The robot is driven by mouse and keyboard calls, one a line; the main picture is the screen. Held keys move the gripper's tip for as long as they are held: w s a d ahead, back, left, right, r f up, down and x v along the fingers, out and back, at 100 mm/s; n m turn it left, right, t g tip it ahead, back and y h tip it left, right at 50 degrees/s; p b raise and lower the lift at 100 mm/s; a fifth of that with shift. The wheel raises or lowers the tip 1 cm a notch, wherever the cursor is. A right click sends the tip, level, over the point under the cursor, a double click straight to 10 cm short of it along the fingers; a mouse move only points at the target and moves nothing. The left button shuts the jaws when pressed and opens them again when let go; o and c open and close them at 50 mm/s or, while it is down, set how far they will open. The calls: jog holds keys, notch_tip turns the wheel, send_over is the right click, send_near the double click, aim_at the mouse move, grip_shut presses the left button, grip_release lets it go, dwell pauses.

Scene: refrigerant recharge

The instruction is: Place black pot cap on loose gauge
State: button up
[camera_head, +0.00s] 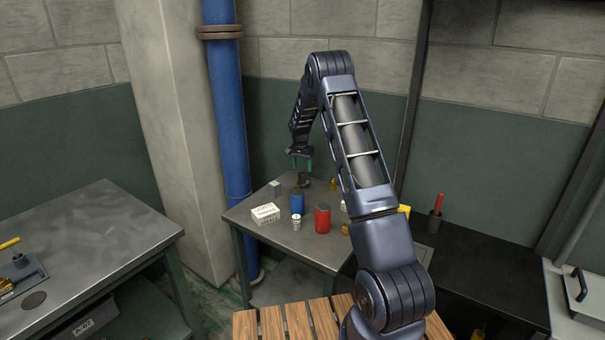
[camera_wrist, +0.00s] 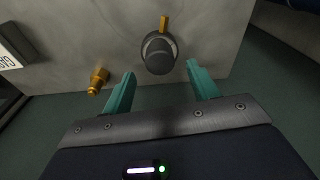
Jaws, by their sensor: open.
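My gripper (camera_head: 301,167) is open, pointing down over the far part of the metal table. In the wrist view, its two teal fingers (camera_wrist: 160,72) are apart, with nothing held between them. A dark, round, cap-like piece (camera_wrist: 158,55) with a raised centre stands on the table just beyond the fingertips, roughly centred on the gap. It also shows below my gripper in the head view (camera_head: 304,181). A brass stub (camera_wrist: 164,23) sticks out past its far edge and may be a gauge stem. The gauge's face is not visible, and I cannot tell whether the cap rests on it.
A brass fitting (camera_wrist: 98,80) lies near the table edge. Nearer on the table (camera_head: 265,236) stand a white box (camera_head: 265,213), a blue can (camera_head: 297,203), a red can (camera_head: 322,219) and a small pale can (camera_head: 296,223). A blue pipe (camera_head: 228,120) rises behind the table.

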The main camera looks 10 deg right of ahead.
aim_at(301, 174)
jog(key=s+d+r+n, duration=0.1)
jog(key=s+r, duration=0.5)
jog(key=r, duration=0.4)
jog(key=s+r, duration=0.6)
jog(key=r, duration=0.5)
jog(key=s+d+r+n+t, duration=0.1)
jog(key=s+r, duration=0.3)
jog(key=s, duration=0.4)
jog(key=s+d+r+n+t, duration=0.1)
jog(key=s+r, duration=0.3)
jog(key=s, duration=0.3)
jog(key=s+f+n+t, duration=0.1)
jog(key=s+n, duration=0.3)
jog(key=s, duration=2.7)
jog(key=shift+s+y, duration=0.15)
jog(key=shift+y, duration=0.25)
